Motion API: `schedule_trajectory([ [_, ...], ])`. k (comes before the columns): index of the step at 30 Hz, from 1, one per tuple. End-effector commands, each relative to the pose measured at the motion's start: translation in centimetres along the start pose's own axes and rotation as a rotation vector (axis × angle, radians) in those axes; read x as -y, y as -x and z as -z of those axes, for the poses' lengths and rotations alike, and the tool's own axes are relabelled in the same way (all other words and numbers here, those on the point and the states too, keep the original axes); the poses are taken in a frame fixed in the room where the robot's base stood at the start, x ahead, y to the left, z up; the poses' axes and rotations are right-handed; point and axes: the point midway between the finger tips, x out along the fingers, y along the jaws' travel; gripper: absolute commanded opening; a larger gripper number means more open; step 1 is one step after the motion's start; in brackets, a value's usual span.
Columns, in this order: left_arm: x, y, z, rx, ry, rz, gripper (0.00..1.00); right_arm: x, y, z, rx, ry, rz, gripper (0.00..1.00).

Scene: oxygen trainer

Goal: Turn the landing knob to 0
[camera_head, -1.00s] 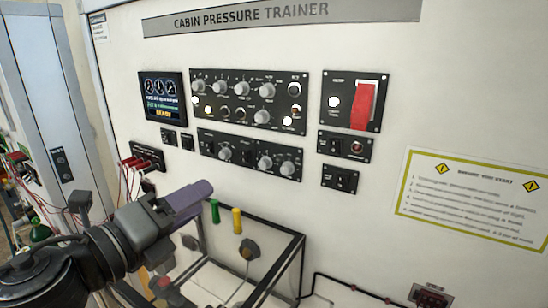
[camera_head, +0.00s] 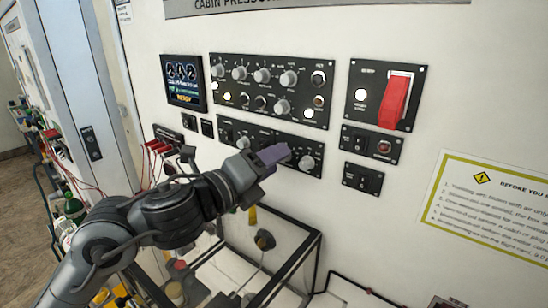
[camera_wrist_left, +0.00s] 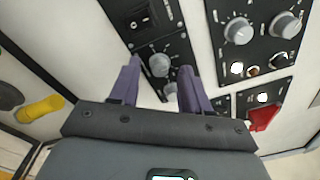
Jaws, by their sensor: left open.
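The lower black knob panel (camera_head: 228,128) sits on the white wall; its labels are too small to read, so I cannot tell which knob is the landing knob. A grey knob (camera_head: 243,142) shows left of my left gripper and another grey knob (camera_head: 306,162) right of it. My left gripper (camera_head: 278,153), with purple fingers, is in front of this panel and hides its middle. In the left wrist view the gripper (camera_wrist_left: 159,67) is open, with one grey knob (camera_wrist_left: 158,65) and part of another (camera_wrist_left: 170,92) seen between its fingers. Contact is unclear. My right gripper is out of view.
An upper panel (camera_head: 300,105) with several knobs is just above. A red switch guard (camera_head: 397,98) and small switch panels are to the right. A display (camera_head: 182,84) and red plugs (camera_head: 165,140) are left. A clear, black-edged box (camera_head: 300,270) stands below.

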Motion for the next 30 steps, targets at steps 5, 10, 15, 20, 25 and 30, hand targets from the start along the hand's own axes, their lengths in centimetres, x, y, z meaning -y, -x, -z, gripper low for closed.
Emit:
schedule_trajectory([
  [5, 0.0, -0.99, 0.0, 0.0, 0.0, 0.0, 0.47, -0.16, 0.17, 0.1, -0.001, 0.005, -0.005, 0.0],
  [10, 0.0, -1.14, 0.03, 0.0, -0.001, 0.0, 0.47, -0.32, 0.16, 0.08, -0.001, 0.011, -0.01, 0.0],
  [15, 0.0, -1.12, 0.03, 0.0, -0.001, 0.0, 0.42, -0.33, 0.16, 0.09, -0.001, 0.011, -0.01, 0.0],
  [20, 0.0, -1.11, 0.03, 0.0, -0.001, 0.0, 0.18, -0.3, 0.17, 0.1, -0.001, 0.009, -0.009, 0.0],
  [25, -0.01, -1.11, 0.03, 0.0, -0.001, 0.0, 0.0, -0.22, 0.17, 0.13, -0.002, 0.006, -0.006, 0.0],
  [30, 0.0, -1.11, 0.02, 0.0, 0.006, 0.0, 0.0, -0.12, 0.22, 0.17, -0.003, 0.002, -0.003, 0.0],
])
